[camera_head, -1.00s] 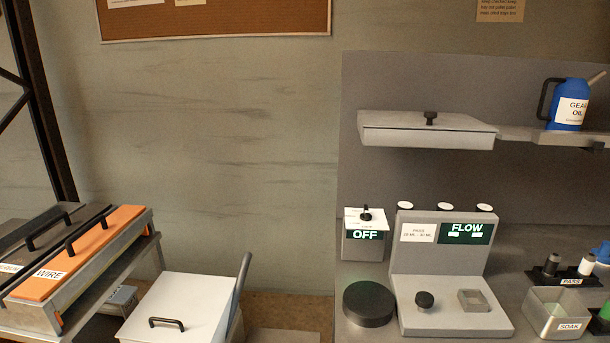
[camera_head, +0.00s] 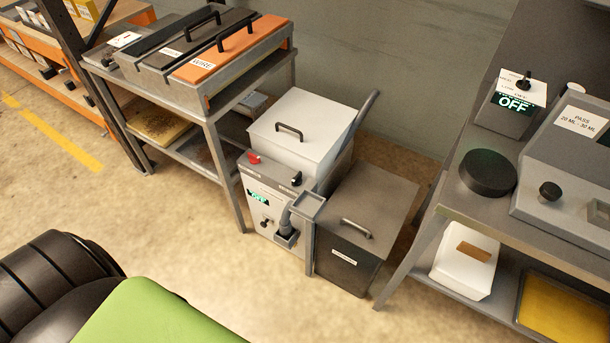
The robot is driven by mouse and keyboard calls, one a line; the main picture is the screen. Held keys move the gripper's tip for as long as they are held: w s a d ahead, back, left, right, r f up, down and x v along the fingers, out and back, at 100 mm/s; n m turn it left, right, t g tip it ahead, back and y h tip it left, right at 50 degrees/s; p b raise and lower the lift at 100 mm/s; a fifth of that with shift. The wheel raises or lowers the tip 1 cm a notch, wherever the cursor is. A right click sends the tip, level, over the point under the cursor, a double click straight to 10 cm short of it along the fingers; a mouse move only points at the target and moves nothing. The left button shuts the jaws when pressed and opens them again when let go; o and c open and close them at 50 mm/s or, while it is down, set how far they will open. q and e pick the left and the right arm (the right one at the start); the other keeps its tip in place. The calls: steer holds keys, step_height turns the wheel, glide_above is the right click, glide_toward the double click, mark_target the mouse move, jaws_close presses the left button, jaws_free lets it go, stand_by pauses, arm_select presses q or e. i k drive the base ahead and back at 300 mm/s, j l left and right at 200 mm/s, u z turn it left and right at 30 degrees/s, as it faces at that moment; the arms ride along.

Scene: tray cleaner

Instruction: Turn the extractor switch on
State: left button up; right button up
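No label reading "extractor" is legible. A white machine (camera_head: 296,128) stands on the floor mid-picture, with a red control (camera_head: 254,157) and a black control (camera_head: 296,178) along its front top. Its front has a small green sign (camera_head: 258,197), apparently reading OFF, and a small black lever or knob (camera_head: 266,222) below it. I cannot tell which one is the extractor switch. Neither gripper is in view.
A dark lidded bin (camera_head: 362,250) stands close right of the machine. A metal table (camera_head: 207,118) with lidded trays stands behind left. The right bench (camera_head: 462,214) carries a black round disc (camera_head: 488,172), with a white container (camera_head: 463,262) below. Floor in front is clear.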

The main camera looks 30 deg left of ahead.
mark_target(254, 159)
steer(key=u, duration=1.25)
